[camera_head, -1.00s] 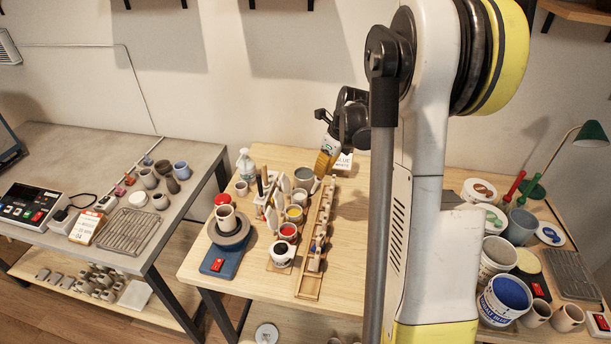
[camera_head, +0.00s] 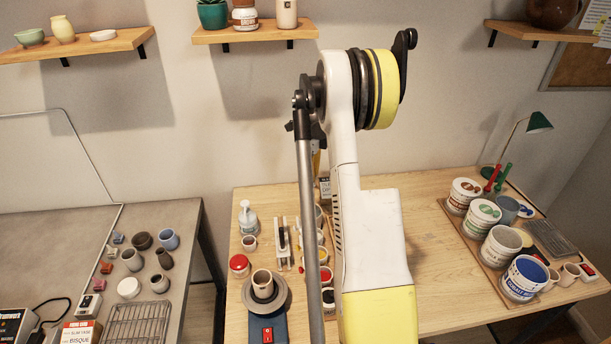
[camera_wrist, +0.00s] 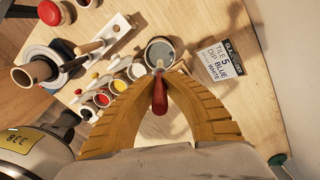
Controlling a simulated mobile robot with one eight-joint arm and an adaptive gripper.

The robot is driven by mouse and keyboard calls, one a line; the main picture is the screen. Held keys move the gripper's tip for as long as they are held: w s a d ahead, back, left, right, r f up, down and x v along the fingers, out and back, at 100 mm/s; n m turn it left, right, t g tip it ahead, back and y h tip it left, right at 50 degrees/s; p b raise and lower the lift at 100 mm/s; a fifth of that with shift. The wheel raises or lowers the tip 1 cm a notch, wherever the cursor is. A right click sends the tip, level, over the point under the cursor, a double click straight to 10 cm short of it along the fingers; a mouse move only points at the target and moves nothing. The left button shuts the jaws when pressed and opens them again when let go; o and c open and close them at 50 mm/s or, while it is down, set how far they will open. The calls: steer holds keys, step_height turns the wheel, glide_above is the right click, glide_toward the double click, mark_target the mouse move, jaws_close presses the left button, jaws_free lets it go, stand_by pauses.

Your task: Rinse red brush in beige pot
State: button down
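The red brush (camera_wrist: 159,96) shows in the wrist view, its red handle pointing toward the camera. My gripper (camera_wrist: 160,76), with curved yellow fingers, appears shut on the brush, with the fingertips on either side of the handle. The brush's far end overlaps a light round pot (camera_wrist: 162,49) with grey contents, likely the beige pot. I cannot tell how deep the tip is in it. In the head view my arm and column hide most of the gripper, the brush and this pot.
A row of small paint cups (camera_wrist: 102,99) and a white tool holder (camera_wrist: 103,39) stand close beside the pot. A cup on a turntable (camera_head: 264,284) is at the front left. Glaze buckets (camera_head: 503,246) stand to the right.

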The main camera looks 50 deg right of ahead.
mark_target(312, 184)
steer(key=shift+s+f+b, duration=0.15)
steer(key=shift+f+b, duration=0.15)
steer(key=shift+f, duration=0.35)
steer(key=shift+f+b, duration=0.5)
steer(key=shift+f, duration=0.75)
steer(key=shift+f+b, duration=2.05)
steer(key=shift+f, duration=0.6)
